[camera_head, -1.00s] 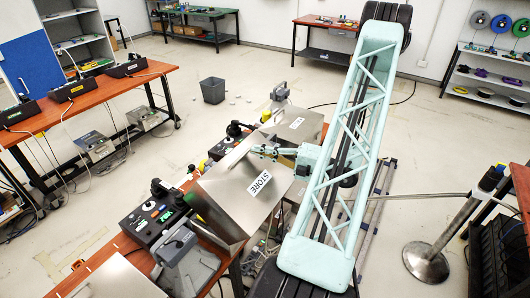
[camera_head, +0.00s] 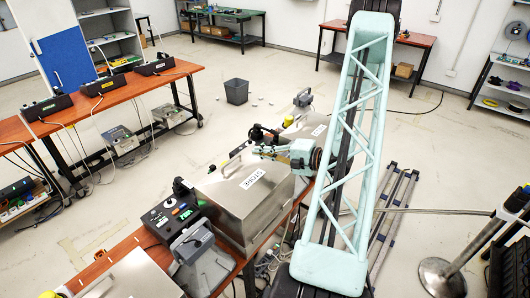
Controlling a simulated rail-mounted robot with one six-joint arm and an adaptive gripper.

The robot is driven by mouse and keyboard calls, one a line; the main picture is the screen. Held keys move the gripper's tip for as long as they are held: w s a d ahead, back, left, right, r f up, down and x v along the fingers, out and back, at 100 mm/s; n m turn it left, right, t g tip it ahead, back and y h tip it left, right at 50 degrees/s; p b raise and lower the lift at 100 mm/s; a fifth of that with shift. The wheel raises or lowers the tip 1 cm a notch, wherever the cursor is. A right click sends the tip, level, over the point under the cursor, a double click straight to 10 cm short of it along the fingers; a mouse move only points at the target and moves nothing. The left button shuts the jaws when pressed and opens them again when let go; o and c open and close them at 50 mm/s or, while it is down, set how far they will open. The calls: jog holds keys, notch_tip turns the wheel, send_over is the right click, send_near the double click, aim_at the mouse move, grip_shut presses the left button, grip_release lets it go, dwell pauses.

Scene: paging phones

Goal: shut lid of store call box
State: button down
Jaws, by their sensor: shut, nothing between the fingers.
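The store call box (camera_head: 256,215) is a metal box on the bench, with a white "STORE" label (camera_head: 253,179) on its lid. Its lid (camera_head: 225,187) lies down flat over the box, with a handle (camera_head: 232,164) on top; I cannot tell whether a thin gap is left at its edge. My gripper (camera_head: 257,150) is shut and empty, just above or at the lid's far side, near the label. I cannot tell whether its fingertips touch the lid.
A second metal box (camera_head: 308,130) stands behind. A dark control panel with a grey phone (camera_head: 192,246) stands to the left front, and another metal lid (camera_head: 130,277) is nearer. A grey bin (camera_head: 236,91) stands on open floor.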

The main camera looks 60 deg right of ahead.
jog(key=g, duration=0.2)
send_over(247, 162)
jog(key=s, duration=0.3)
jog(key=f, duration=0.2)
jog(key=shift+w+a+f, duration=0.25)
jog(key=shift+a+f, duration=0.05)
jog(key=shift+w+f, duration=0.2)
jog(key=shift+w, duration=0.15)
jog(key=shift+w+d+f, duration=0.15)
jog(key=shift+w+f, duration=0.8)
jog(key=shift+w, duration=0.25)
jog(key=shift+r, duration=0.15)
jog(key=shift+s+d+r, duration=0.1)
jog(key=shift+s+r, duration=0.15)
jog(key=shift+s, duration=0.15)
jog(key=w+r+v, duration=0.1)
jog(key=r+v, duration=0.1)
jog(key=v, duration=1)
jog(key=shift+s+r, duration=0.25)
jog(key=shift+s, duration=0.2)
